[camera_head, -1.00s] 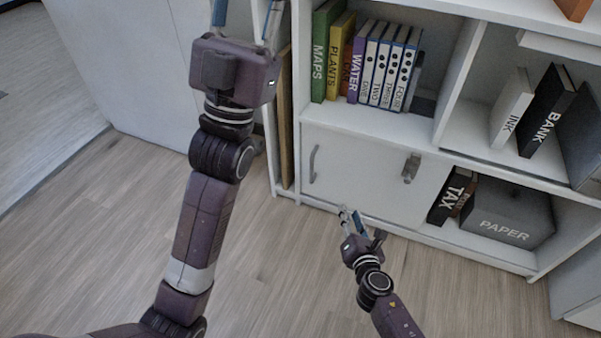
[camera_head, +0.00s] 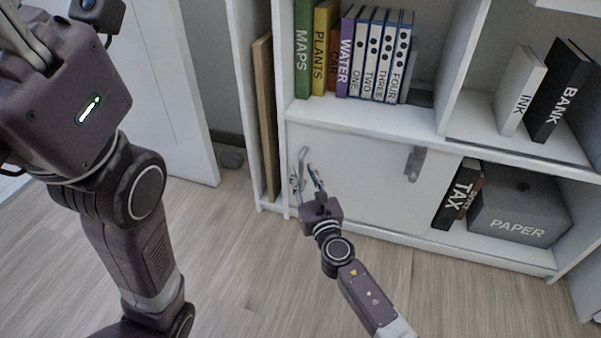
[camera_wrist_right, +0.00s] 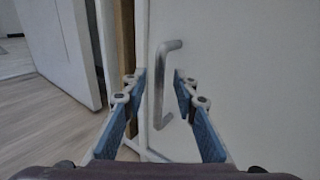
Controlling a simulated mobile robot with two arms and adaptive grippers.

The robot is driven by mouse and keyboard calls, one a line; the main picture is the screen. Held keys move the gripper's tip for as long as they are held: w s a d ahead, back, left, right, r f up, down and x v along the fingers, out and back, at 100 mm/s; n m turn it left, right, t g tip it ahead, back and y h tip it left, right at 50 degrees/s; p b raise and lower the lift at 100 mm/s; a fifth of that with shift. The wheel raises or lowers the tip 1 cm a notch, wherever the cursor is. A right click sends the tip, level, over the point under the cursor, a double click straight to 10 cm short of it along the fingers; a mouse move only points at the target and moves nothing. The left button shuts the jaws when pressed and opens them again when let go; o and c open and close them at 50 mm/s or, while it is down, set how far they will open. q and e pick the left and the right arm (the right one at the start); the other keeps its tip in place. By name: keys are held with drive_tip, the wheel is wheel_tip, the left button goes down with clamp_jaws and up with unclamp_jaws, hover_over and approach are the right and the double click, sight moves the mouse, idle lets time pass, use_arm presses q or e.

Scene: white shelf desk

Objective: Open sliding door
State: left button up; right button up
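The white sliding door (camera_head: 363,167) covers the lower left compartment of the shelf desk. It has a grey bar handle (camera_head: 301,163) at its left edge and a grey fitting (camera_head: 414,163) near its right end. My right gripper (camera_head: 308,180) is open at the left handle. In the right wrist view the handle (camera_wrist_right: 163,84) stands upright between the two blue-padded fingers, ahead of them, and I see no finger closed on it. My left gripper (camera_head: 22,35) is large at the upper left, away from the door; its fingertips are cut off by the frame edge.
Books (camera_head: 362,60) stand on the shelf above the door. To the right of the door are a TAX book (camera_head: 456,195) and a grey PAPER box (camera_head: 518,212). The wooden floor in front is clear.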

drive_tip(key=shift+x, duration=1.2)
clamp_jaws()
